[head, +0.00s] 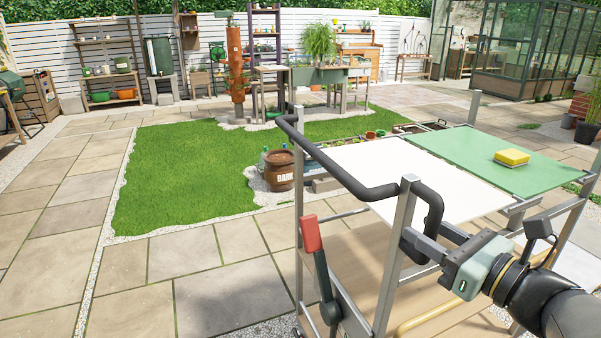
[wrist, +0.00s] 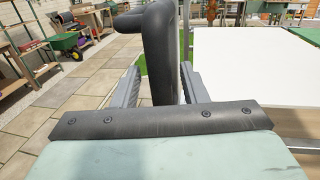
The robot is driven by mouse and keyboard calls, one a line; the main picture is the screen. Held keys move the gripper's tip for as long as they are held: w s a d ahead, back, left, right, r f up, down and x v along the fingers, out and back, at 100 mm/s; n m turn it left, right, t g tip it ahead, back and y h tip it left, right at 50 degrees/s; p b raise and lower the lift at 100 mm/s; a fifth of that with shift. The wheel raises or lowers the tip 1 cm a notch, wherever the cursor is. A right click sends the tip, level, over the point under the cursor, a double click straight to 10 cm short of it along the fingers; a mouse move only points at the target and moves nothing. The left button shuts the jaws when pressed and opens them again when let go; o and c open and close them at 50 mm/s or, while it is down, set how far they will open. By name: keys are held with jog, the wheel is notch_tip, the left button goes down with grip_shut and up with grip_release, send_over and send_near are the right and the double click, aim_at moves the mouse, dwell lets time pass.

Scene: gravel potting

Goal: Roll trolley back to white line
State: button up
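The trolley is a metal-framed cart with a white top panel (head: 400,173), a green top panel (head: 490,158) and a wooden lower shelf (head: 355,265). Its black tubular handle (head: 340,172) bends round at the near right corner. My gripper (head: 436,234) is at this bend, with one finger on each side of the tube. In the wrist view the handle (wrist: 160,55) stands between the two ribbed fingers (wrist: 160,88), close to both. It appears held. A lever with a red grip (head: 312,234) stands tilted at the trolley's near side. I cannot make out a white line.
A yellow sponge (head: 512,157) lies on the green panel. A brown barrel (head: 279,169) stands beyond the trolley by the lawn (head: 185,175). Slab paving (head: 225,285) to the left is clear. A green wheelbarrow (wrist: 65,43) shows in the wrist view.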

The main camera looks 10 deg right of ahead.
jog(key=v, duration=1.7)
jog(key=shift+s+p, duration=0.25)
jog(key=shift+p, duration=0.05)
